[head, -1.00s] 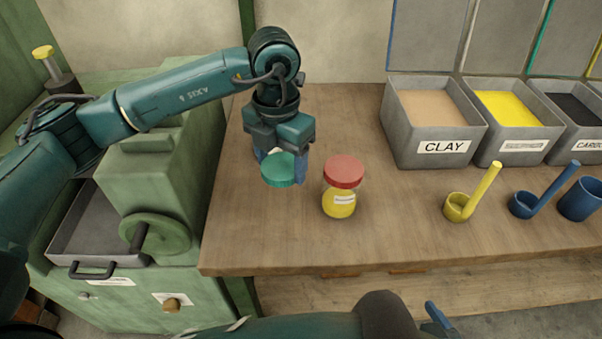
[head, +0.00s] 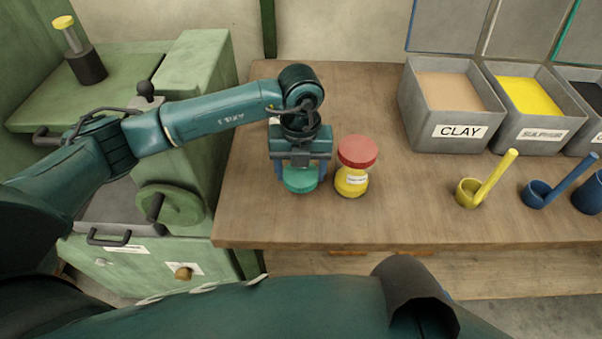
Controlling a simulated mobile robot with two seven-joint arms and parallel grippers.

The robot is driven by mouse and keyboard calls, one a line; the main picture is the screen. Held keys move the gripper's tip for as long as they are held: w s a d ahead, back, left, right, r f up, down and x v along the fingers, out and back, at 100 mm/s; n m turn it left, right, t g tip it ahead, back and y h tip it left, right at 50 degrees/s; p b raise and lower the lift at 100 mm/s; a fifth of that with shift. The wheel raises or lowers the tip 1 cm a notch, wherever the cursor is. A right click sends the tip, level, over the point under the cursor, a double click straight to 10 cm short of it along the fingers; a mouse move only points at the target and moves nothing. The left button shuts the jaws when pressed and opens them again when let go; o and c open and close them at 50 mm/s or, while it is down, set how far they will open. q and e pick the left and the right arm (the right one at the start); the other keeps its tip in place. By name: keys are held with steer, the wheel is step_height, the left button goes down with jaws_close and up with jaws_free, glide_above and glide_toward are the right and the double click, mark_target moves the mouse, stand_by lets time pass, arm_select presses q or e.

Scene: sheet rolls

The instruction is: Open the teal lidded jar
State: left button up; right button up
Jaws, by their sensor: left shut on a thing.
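The round teal lid (head: 301,179) is near the left part of the wooden table, left of a red-lidded jar. My left gripper (head: 297,174) points down over it, with its blue fingers on either side, shut on the lid. No jar body shows below the lid, and I cannot tell whether the lid touches the table. My right gripper is not clearly in view.
The jar with a red lid (head: 357,152) and yellow contents stands close to the right of my left gripper. A CLAY bin (head: 453,103) and a yellow scoop (head: 487,180) are further right. A green machine (head: 180,205) borders the table's left. The table front is clear.

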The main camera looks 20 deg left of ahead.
arm_select(q)
step_height(320, 180, down, 2)
steer(key=shift+f, duration=0.1)
